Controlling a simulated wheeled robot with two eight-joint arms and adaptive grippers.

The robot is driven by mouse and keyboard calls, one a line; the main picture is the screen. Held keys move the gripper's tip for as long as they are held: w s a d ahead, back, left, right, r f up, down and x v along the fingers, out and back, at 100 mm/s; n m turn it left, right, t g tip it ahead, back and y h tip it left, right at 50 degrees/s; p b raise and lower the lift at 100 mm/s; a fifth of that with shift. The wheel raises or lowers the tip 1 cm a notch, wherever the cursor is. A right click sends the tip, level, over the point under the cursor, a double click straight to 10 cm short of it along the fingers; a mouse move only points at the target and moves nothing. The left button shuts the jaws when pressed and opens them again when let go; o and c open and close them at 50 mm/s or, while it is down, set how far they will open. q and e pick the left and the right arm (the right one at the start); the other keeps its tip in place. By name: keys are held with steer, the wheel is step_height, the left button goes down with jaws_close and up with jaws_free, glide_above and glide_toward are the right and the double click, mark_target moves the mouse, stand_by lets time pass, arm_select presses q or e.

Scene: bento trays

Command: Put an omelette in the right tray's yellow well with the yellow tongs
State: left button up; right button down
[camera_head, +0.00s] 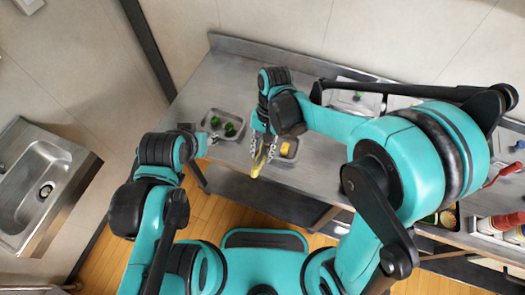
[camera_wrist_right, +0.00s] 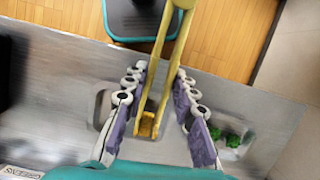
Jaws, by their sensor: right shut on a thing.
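My right gripper (camera_head: 262,150) is shut on the yellow tongs (camera_head: 257,166) above the front of the steel counter. In the right wrist view the tongs (camera_wrist_right: 166,70) run between the purple finger pads, with one end towards my base. A yellow block, which looks like omelette (camera_head: 287,148), lies in a grey tray (camera_head: 291,160) just right of the gripper. The gripper partly hides this tray. Another grey tray (camera_head: 207,116) to the left holds green pieces (camera_head: 229,128). My left gripper (camera_head: 210,140) is near that tray's front left; its finger opening is too small to judge.
The steel counter (camera_head: 205,82) has bare room behind the left tray. Red-handled tools and containers stand far right. A sink (camera_head: 45,175) is at the left.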

step_height(320, 180, up, 7)
steer(key=p, duration=0.5)
steer(key=shift+r, duration=0.2)
step_height(320, 180, up, 12)
steer(key=p, duration=0.9)
steer(key=shift+d, duration=0.1)
